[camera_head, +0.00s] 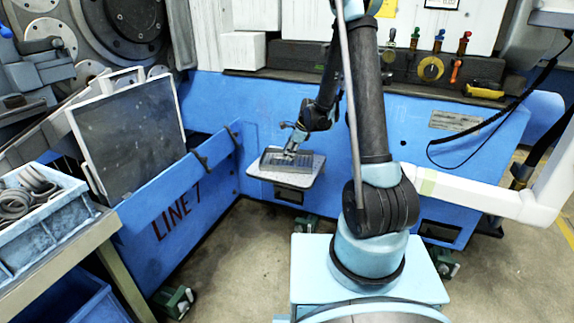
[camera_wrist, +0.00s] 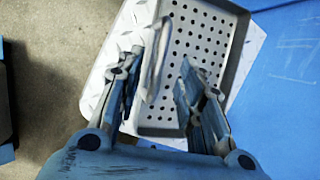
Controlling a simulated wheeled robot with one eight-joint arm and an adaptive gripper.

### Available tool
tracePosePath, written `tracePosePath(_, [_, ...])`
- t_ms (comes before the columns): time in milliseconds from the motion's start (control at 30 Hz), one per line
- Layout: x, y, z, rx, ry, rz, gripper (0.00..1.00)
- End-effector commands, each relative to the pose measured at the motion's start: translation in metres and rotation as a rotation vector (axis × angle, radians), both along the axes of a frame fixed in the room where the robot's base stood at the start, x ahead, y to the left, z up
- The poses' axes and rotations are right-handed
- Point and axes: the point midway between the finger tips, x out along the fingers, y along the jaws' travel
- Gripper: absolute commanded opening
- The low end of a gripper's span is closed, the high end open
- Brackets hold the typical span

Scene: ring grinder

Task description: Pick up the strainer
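The strainer (camera_wrist: 205,52) is a shallow grey metal tray full of small round holes. It lies on a small light patterned shelf (camera_wrist: 105,72). A pale upright loop (camera_wrist: 156,58), seemingly its handle, stands at the strainer's left side. My gripper (camera_wrist: 160,68) is over the strainer with its two fingers spread, and the loop shows between them. I cannot tell whether a finger touches it. In the head view the strainer (camera_head: 286,161) sits on the shelf (camera_head: 262,173) against the blue machine, with my gripper (camera_head: 291,150) coming down on it from above.
A blue machine wall (camera_head: 265,115) stands right behind the shelf, and a blue panel marked LINE 7 (camera_head: 178,212) stands to its left. A crate of metal rings (camera_head: 55,232) is at the far left. Handles and valves (camera_head: 430,68) line the machine's ledge. Floor shows below the shelf.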

Motion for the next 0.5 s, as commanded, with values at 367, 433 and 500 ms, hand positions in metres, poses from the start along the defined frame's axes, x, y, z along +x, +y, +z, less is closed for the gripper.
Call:
tracePosePath(367, [0.007,0.016,-0.035,0.0,0.0,0.001,0.35])
tracePosePath(433, [0.007,0.017,-0.038,0.0,0.0,0.0,0.35])
tracePosePath(500, [0.008,0.018,-0.039,0.0,0.0,0.0,0.35])
